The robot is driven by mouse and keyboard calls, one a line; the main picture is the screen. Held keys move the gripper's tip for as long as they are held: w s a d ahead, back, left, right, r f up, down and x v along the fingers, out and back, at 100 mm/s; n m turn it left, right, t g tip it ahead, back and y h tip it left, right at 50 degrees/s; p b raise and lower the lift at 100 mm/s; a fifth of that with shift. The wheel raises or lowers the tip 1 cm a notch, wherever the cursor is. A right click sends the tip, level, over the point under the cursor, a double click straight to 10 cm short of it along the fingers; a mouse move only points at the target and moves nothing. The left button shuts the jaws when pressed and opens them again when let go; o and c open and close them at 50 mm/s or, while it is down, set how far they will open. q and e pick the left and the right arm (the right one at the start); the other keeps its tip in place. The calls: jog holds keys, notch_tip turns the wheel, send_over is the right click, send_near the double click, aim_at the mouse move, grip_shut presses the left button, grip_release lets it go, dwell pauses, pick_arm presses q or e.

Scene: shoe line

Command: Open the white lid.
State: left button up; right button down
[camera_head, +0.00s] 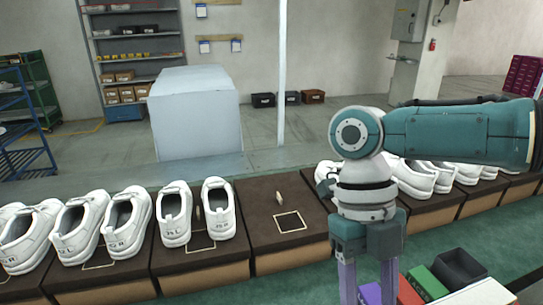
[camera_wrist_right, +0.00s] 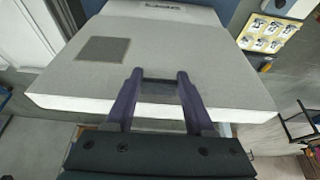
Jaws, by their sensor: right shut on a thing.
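The white lid (camera_wrist_right: 225,65) appears in the right wrist view as a broad pale grey panel with a white front edge and a dark square patch. My right gripper (camera_wrist_right: 159,80) reaches over that front edge, its two dark purple fingers apart with part of the lid between them. The exact contact is hard to see. In the head view the right gripper (camera_head: 368,286) points down at the bottom edge, and its fingertips are cut off. A whitish surface (camera_head: 488,293) shows at the bottom right; I cannot tell whether it is the lid. My left gripper is not in view.
A brown line of stands (camera_head: 262,225) carries several white shoes, with one stand bare of shoes. A big pale block (camera_head: 195,120) stands behind.

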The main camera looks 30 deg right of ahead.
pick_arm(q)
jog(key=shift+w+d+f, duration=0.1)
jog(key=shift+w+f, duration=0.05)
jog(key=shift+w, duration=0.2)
pick_arm(e)
jog(key=shift+d+f, duration=0.15)
jog(key=shift+f, duration=0.2)
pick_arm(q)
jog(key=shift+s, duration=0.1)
pick_arm(e)
jog(key=shift+s, duration=0.1)
jog(key=c, duration=0.6)
grip_release()
jog(key=shift+s, duration=0.1)
jog(key=shift+o, duration=1.8)
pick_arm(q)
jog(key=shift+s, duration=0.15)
pick_arm(e)
jog(key=shift+r, duration=0.1)
jog(key=shift+w+r, duration=0.1)
jog(key=shift+w, duration=0.1)
